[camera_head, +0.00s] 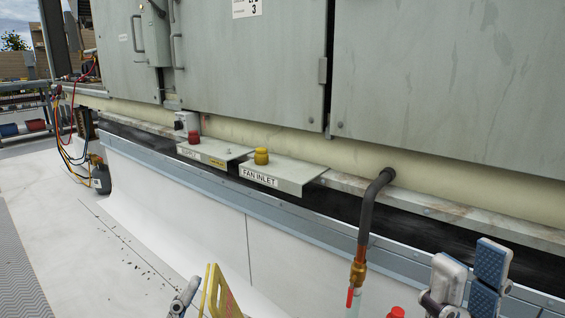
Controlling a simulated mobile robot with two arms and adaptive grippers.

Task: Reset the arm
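My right gripper (468,283) is at the bottom right, in front of the unit's lower ledge. Its two fingers with blue-grey pads stand apart, with a narrow gap and nothing seen between them. At the bottom edge, left of centre, a grey metal piece (184,298) shows beside a yellow plate (216,292). The metal piece may be part of my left gripper, but its fingertips are cut off or hidden. I cannot tell whether it touches the plate.
The large grey cooler cabinet (430,80) fills the back. Two small shelves carry a red knob (193,137) and a yellow knob (261,156). A dark pipe (368,215) ends in a red-handled valve (350,297) left of my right gripper. Hoses (66,150) hang at left.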

